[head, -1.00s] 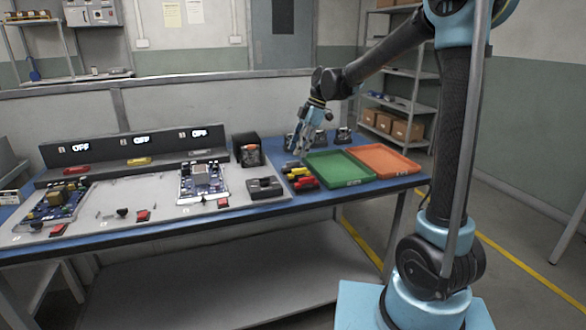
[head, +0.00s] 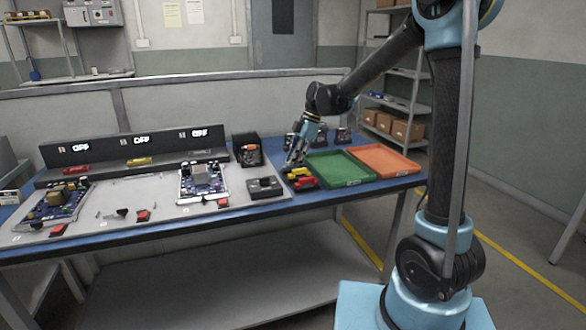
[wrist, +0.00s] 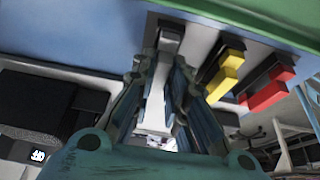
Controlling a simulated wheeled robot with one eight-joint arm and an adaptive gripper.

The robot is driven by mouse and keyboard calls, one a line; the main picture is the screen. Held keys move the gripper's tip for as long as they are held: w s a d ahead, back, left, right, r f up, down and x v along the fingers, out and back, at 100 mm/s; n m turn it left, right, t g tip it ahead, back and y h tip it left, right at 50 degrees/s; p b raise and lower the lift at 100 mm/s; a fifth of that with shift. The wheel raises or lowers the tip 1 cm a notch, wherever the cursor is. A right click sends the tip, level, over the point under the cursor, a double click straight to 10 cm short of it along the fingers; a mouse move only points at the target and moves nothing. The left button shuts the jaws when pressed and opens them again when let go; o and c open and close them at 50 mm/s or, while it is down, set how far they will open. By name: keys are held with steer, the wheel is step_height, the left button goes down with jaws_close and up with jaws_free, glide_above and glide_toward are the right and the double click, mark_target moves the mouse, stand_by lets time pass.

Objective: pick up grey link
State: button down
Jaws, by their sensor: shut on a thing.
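The grey link (wrist: 155,105) has a dark end and lies between the fingers of my gripper (wrist: 160,76) in the wrist view. The fingers are shut on its sides. In the head view my gripper (head: 294,162) is low over the left end of the row of links, and its fingers hide the grey link. I cannot tell whether the link touches the table.
A yellow link (wrist: 226,72) and a red link (wrist: 265,90) lie close to the right in the wrist view. The green tray (head: 337,168) and orange tray (head: 386,160) stand to the right. A dark box (head: 247,150) stands left of my gripper.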

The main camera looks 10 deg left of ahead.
step_height(320, 180, up, 11)
steer(key=shift+f, duration=0.15)
stand_by(0.6)
steer(key=shift+r, duration=0.55)
steer(key=shift+r, duration=0.4)
steer(key=shift+r, duration=0.45)
